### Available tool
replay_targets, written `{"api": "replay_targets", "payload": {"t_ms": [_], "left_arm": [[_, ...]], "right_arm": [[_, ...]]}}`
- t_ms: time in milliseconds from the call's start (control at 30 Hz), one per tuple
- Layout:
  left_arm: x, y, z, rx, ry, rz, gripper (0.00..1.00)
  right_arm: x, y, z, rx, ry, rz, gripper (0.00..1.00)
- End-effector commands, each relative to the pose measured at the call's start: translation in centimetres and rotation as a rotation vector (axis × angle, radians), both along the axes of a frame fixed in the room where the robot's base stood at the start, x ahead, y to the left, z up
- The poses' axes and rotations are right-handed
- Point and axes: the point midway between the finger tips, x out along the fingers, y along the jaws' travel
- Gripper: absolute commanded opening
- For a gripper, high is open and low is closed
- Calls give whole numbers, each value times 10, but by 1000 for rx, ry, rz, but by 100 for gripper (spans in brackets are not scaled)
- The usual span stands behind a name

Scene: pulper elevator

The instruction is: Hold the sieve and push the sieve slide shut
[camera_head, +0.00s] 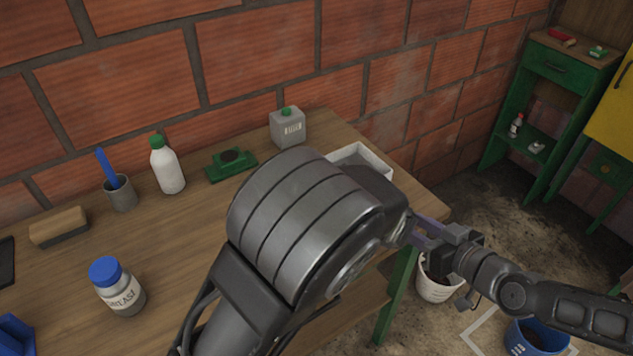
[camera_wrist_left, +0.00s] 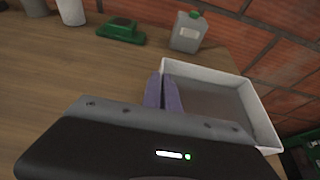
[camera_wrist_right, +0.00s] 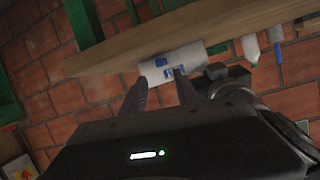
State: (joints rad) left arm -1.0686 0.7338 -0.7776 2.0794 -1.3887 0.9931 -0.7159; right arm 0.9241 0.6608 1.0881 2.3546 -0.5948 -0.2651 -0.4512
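The sieve (camera_head: 362,159) is a white-rimmed tray with a grey floor at the table's right end, mostly hidden by my left arm in the head view. The left wrist view shows its rim (camera_wrist_left: 262,125). My left gripper (camera_wrist_left: 163,82) has its fingers close together on either side of the sieve's left wall. My right gripper (camera_head: 415,232) is off the table's right end, its fingers apart. In the right wrist view (camera_wrist_right: 160,82), a white face with blue marks (camera_wrist_right: 172,64), seemingly the sieve's end, shows beyond the fingers. I cannot tell the slide apart or its position.
On the table (camera_head: 75,235) stand a grey canister (camera_head: 287,128), a green device (camera_head: 230,165), a white bottle (camera_head: 167,168), a cup with a blue-handled tool (camera_head: 120,194), a brush (camera_head: 58,227) and a blue-lidded jar (camera_head: 118,287). A white bucket (camera_head: 437,288) stands on the floor.

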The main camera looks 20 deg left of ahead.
Motion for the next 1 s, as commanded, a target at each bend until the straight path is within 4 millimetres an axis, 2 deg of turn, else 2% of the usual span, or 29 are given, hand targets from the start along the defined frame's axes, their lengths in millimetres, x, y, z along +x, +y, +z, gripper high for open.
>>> {"api": "replay_targets", "payload": {"t_ms": [333,567,800,1000], "left_arm": [[0,0,0,0,0,0,0],[0,0,0,0,0,0,0],[0,0,0,0,0,0,0],[0,0,0,0,0,0,0]], "right_arm": [[0,0,0,0,0,0,36],[2,-6,-5,32,24,-21,18],[31,-19,13,216,101,-76,0],[56,-42,35,383,225,-66,0]]}}
